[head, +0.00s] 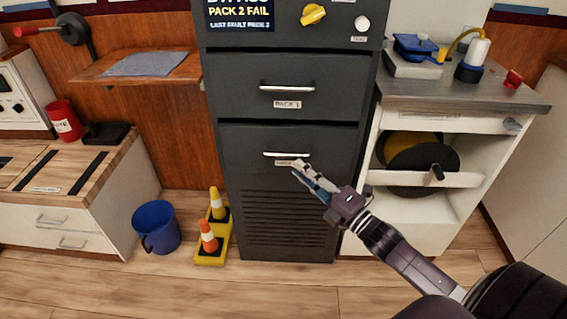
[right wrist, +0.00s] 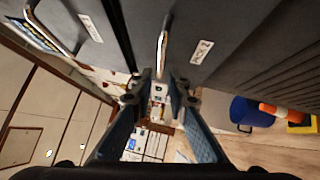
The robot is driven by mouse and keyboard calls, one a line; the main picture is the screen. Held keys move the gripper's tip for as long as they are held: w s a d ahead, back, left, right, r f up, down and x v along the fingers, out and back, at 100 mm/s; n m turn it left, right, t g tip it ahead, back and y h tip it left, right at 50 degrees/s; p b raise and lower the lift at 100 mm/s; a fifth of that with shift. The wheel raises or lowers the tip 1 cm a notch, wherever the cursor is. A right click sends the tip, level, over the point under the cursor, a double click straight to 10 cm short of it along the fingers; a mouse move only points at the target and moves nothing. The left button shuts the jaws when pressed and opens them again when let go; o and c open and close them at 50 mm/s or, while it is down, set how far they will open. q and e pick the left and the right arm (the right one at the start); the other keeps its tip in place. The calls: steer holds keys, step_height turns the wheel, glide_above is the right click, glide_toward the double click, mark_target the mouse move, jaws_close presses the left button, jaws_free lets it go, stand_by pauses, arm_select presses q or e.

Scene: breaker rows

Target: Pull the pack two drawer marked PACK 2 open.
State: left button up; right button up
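The dark grey cabinet has a lower drawer (head: 245,150) with a silver bar handle (head: 286,154). Its face looks closed. In the right wrist view the label beside this handle (right wrist: 163,45) reads PACK 2 (right wrist: 201,52); in the head view my fingers partly cover it. My right gripper (head: 298,170) is at the handle's right part, just below it. In the right wrist view my right gripper (right wrist: 161,85) has its fingers apart, with the handle's near end in line with the gap. I cannot tell whether they touch it. My left gripper is out of view.
The PACK 1 drawer (head: 250,95) with its handle (head: 287,87) is above, shut. Yellow and orange cones on a yellow base (head: 213,258) and a blue bucket (head: 156,227) stand at left on the floor. A white cabinet (head: 400,225) stands at right. Floor in front is clear.

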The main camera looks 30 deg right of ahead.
mark_target(283, 154)
steer(key=b+x, duration=0.1)
steer(key=x, duration=0.6)
steer(key=shift+w, duration=0.25)
jaws_close()
